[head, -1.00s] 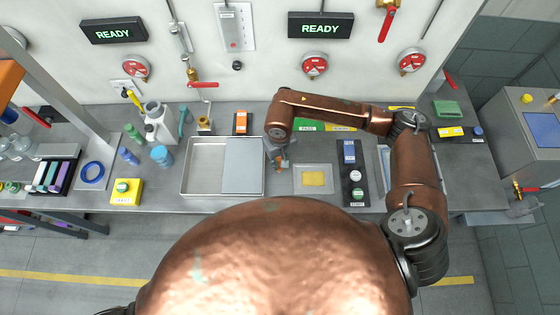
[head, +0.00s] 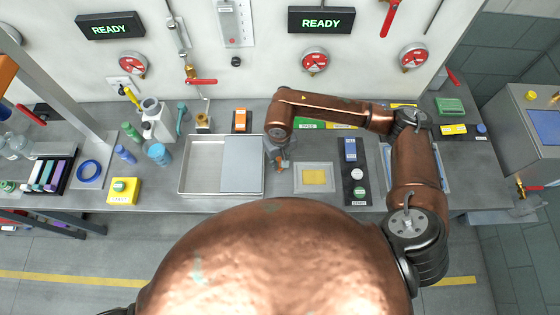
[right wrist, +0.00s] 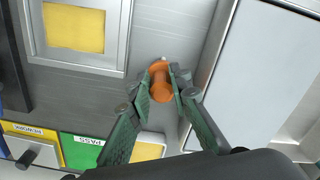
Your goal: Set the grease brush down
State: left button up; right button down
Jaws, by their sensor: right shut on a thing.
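My right gripper (head: 279,161) is over the bench between the metal tray and the framed yellow pad. In the right wrist view my right gripper (right wrist: 160,77) has its green fingers closed around an orange handle, which I take to be the grease brush (right wrist: 160,88). The handle points up toward the camera, so its lower end is hidden. I cannot tell whether it touches the bench. In the head view the brush is mostly hidden by the gripper. My left gripper is not in view.
The metal tray (head: 183,170) with a grey panel (head: 242,165) lies left of the gripper. The framed yellow pad (head: 314,177) lies right, then a black strip with a blue item (head: 350,150). Green and yellow labels (head: 309,124) are behind. A narrow strip of bare bench is beside the tray.

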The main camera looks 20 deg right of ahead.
jog(key=shift+f, duration=0.2)
jog(key=c, duration=1.7)
grip_release()
jog(key=shift+r, duration=0.1)
notch_tip(320, 180, up, 12)
jog(key=shift+f, duration=0.1)
jog(key=shift+c, duration=0.6)
grip_shut()
